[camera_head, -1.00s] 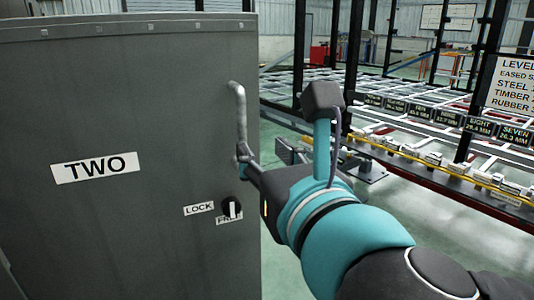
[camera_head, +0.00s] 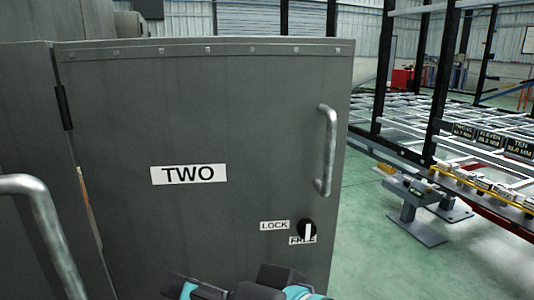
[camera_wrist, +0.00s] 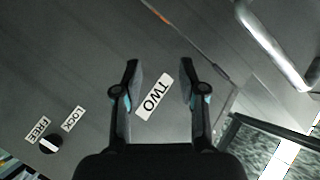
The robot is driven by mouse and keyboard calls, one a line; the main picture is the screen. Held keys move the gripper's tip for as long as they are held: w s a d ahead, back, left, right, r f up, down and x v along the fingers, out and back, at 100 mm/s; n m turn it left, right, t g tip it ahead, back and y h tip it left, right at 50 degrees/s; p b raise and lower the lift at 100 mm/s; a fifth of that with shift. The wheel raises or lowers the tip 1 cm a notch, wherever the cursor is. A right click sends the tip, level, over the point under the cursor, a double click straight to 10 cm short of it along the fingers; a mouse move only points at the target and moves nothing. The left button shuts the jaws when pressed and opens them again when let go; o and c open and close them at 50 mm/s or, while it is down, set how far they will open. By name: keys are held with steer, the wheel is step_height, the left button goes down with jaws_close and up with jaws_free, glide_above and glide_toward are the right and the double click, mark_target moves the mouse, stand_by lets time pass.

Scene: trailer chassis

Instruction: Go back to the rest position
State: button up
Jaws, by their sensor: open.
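My gripper (camera_wrist: 157,85) is open and empty in the wrist view, its two fingers apart with the grey door marked TWO behind them. In the head view only the top of my arm shows at the bottom edge, below the door's lock knob; the fingers are not clear there. The grey door (camera_head: 200,120) has a metal handle (camera_head: 326,150) on its right side, and my gripper is apart from that handle. The black lock knob (camera_head: 307,230) sits between the LOCK and FREE labels; it also shows in the wrist view (camera_wrist: 51,144).
A second metal handle (camera_head: 45,225) stands close at the left, and also shows in the wrist view (camera_wrist: 272,45). The trailer chassis frame (camera_head: 450,110) with black posts and a grey stand (camera_head: 420,205) is at the right. Green floor (camera_head: 375,265) is clear right of the door.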

steer(key=w+d+f+n+g+h, duration=0.25)
steer(key=d+f+h, duration=0.55)
steer(key=f, duration=0.5)
steer(key=w+d+f+m+h, duration=0.1)
steer(key=d+f+h, duration=0.1)
steer(key=d, duration=0.5)
steer(key=w+d+f+m+h, duration=0.2)
steer(key=d, duration=0.6)
steer(key=shift+w+d+f, duration=0.15)
steer(key=shift+f, duration=0.25)
steer(key=shift+m, duration=0.25)
